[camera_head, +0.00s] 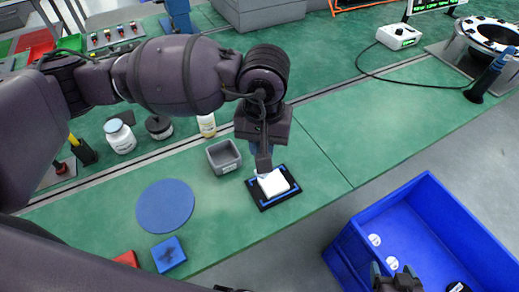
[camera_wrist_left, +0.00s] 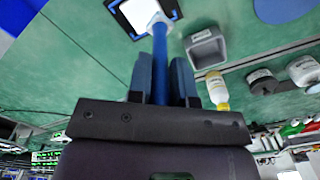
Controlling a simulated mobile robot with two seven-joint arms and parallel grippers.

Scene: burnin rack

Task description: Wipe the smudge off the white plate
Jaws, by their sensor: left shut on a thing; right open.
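The white plate (camera_head: 276,186) sits in a black holder with blue edging (camera_head: 262,202) on the green bench. It also shows at the top of the left wrist view (camera_wrist_left: 136,12). My left gripper (camera_wrist_left: 161,75) is shut on a blue-handled wiping tool (camera_wrist_left: 160,58). The tool points at the plate, and its pale tip overlaps the plate in the wrist view; I cannot tell if they touch. No smudge can be made out; the tool and gripper hide part of the plate. My right gripper (camera_head: 396,282) is open and empty at the bottom, by the blue crate.
A grey open box (camera_head: 224,158) stands just left of the plate holder. A yellow-capped bottle (camera_head: 207,126), white jar (camera_head: 119,137), blue disc (camera_head: 165,206) and blue block (camera_head: 168,254) are further left. A blue crate (camera_head: 411,200) stands at lower right. The bench right of the plate is clear.

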